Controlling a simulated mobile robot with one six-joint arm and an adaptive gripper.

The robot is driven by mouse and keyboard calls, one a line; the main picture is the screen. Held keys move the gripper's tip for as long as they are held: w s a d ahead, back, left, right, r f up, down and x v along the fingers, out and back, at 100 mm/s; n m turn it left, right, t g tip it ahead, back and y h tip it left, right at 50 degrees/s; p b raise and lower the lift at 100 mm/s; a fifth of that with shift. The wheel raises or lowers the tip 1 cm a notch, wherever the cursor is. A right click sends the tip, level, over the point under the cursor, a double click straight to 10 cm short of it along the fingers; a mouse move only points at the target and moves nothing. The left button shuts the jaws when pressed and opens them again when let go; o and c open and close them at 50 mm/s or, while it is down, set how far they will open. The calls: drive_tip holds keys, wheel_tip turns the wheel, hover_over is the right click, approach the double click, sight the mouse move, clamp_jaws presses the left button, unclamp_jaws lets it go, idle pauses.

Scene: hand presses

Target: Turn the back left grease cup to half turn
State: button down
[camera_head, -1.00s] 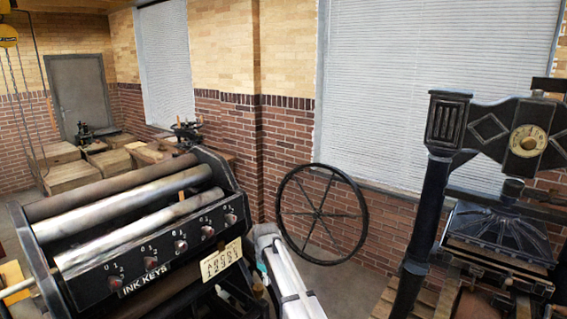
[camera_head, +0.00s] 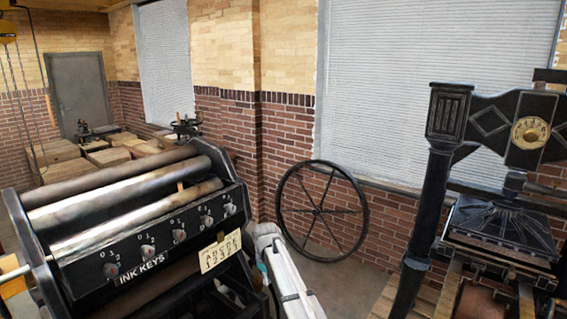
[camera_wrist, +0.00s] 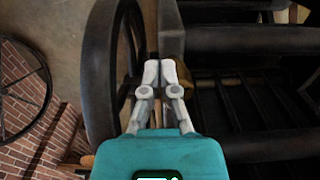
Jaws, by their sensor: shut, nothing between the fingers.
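In the wrist view my gripper (camera_wrist: 160,72) is shut and empty, its two pale fingertips together. Just beyond and to the right of the tips is a brownish block-like part (camera_wrist: 172,45) beside a dark machine frame. I cannot tell whether it is a grease cup, or whether the tips touch it. No grease cup can be made out for certain in either view. In the head view my gripper is hidden behind the inking machine (camera_head: 250,275), whose front panel reads "INK KEYS".
A dark wheel rim (camera_wrist: 97,80) stands close left of my gripper. Dark rollers (camera_wrist: 250,40) lie to the right. In the head view a spoked wheel (camera_head: 318,211) stands by the brick wall, a hand press (camera_head: 440,200) is at right, and wooden crates (camera_head: 55,170) are at the back left.

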drive_tip(key=shift+a, duration=0.3)
idle(0.6)
drive_tip(key=shift+s+a, duration=0.3)
drive_tip(key=shift+s, duration=0.25)
idle(0.3)
drive_tip(key=shift+s+a, duration=0.3)
drive_tip(key=shift+a, duration=0.15)
idle(0.6)
drive_tip(key=shift+s+d, duration=0.15)
drive_tip(key=shift+s, duration=0.2)
idle(0.5)
wheel_tip(320, 180, up, 6)
drive_tip(key=p, duration=0.6)
drive_tip(key=shift+d, duration=0.1)
drive_tip(key=shift+w+d+r+p, duration=0.25)
drive_tip(key=shift+w+d, duration=0.15)
drive_tip(key=shift+w, duration=0.2)
drive_tip(key=shift+w+d+r+p, duration=0.25)
drive_tip(key=shift+w+d, duration=0.15)
drive_tip(key=shift+w, duration=0.2)
